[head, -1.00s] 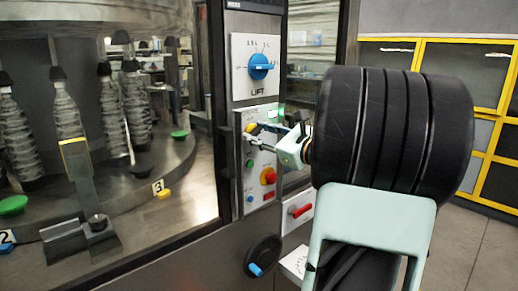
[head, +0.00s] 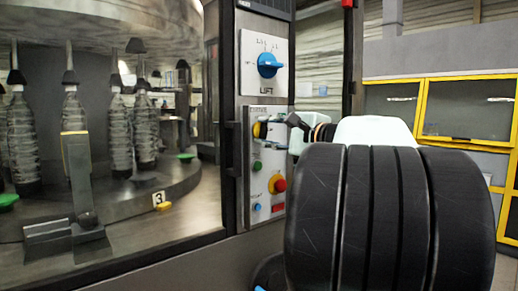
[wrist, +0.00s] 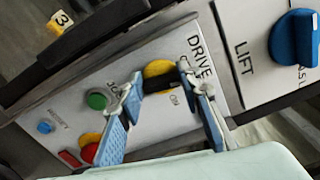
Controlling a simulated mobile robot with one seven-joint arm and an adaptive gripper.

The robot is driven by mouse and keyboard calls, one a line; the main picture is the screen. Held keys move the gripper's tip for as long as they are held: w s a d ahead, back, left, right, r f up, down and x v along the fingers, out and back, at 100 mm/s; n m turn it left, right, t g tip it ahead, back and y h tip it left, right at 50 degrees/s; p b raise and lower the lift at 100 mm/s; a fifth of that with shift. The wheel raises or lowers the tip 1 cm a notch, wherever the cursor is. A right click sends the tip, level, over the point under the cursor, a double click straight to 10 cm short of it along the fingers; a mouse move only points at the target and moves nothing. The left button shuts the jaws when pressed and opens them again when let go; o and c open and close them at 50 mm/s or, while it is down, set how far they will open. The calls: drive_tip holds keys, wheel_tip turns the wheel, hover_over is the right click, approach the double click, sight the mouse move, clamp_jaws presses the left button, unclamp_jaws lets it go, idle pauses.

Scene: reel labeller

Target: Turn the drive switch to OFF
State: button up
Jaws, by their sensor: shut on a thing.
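The drive switch (head: 260,130) is a yellow round knob with a dark grip on the upper part of the grey control panel. In the wrist view the yellow switch (wrist: 160,73) sits beside the printed words DRIVE and ON. My gripper (wrist: 160,88) has its blue-padded fingers on either side of the switch's dark grip and is shut on it. In the head view my gripper (head: 290,124) reaches the switch from the right, and my arm hides part of it. The switch's exact pointing direction is hard to tell.
A green button (wrist: 96,100), a blue button (wrist: 45,127) and a red-and-yellow knob (head: 277,184) sit lower on the panel. A blue LIFT dial (head: 268,65) is above it. A dark door handle (head: 229,150) stands left, beside the glass with bottles.

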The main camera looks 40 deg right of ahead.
drive_tip(key=shift+f+n+b, duration=0.2)
drive_tip(key=shift+n+b, duration=1)
drive_tip(key=shift+b, duration=0.05)
drive_tip(key=shift+r, duration=0.1)
drive_tip(key=o, duration=0.9)
drive_tip(key=s, duration=0.8)
drive_tip(key=s+d, duration=0.1)
drive_tip(key=s, duration=0.3)
drive_tip(key=shift+d, duration=0.1)
